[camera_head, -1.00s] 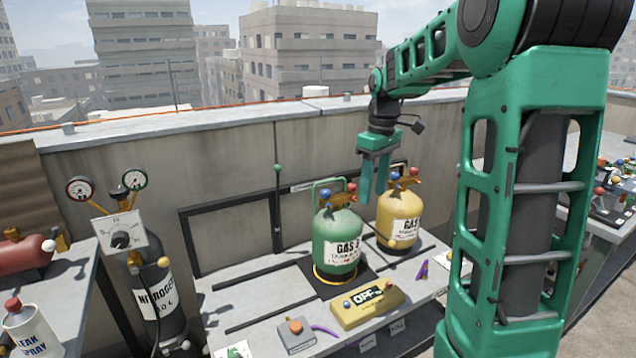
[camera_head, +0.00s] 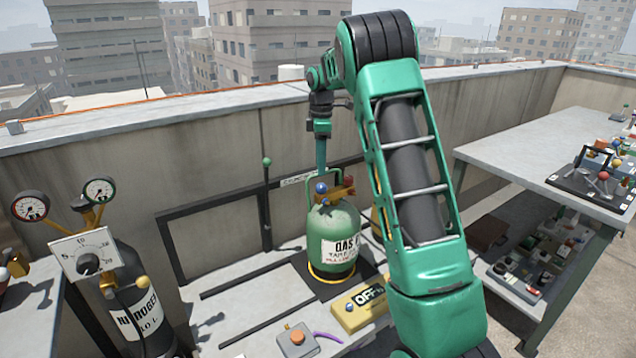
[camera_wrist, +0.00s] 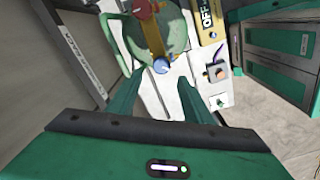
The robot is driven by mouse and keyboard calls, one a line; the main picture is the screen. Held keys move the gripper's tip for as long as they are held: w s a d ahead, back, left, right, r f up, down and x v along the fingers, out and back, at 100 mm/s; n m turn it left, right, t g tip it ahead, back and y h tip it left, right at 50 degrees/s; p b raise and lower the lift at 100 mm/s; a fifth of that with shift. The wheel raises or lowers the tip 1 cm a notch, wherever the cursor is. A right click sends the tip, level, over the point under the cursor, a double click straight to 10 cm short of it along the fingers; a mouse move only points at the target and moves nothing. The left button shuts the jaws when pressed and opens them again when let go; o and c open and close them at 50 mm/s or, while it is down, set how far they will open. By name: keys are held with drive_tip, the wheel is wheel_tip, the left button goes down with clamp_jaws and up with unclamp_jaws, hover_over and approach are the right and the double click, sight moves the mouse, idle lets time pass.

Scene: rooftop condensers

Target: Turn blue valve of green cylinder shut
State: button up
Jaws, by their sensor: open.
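The green cylinder (camera_head: 334,243) stands upright on a dark square on the bench, with a yellow ring at its foot. On its brass top are a blue valve (camera_head: 321,188) on the left and a red valve (camera_head: 348,181) on the right. My gripper (camera_head: 321,172) points down just above the blue valve, apart from it as far as I can tell. In the wrist view, the gripper (camera_wrist: 160,92) is open and empty, and the blue valve (camera_wrist: 161,67) lies just beyond and between the fingertips. The red valve (camera_wrist: 143,5) is at the top edge.
A yellow OFF box (camera_head: 358,306) and a grey box with an orange button (camera_head: 297,340) sit in front of the cylinder. The yellow cylinder is mostly hidden behind my arm. A nitrogen cylinder (camera_head: 135,310) stands left. The parapet wall (camera_head: 120,195) is close behind.

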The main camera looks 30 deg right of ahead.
sight(321, 185)
wheel_tip(321, 185, down, 7)
drive_tip(key=shift+s+f, duration=0.1)
idle(0.4)
drive_tip(key=shift+d, duration=0.1)
drive_tip(key=c, duration=1.1)
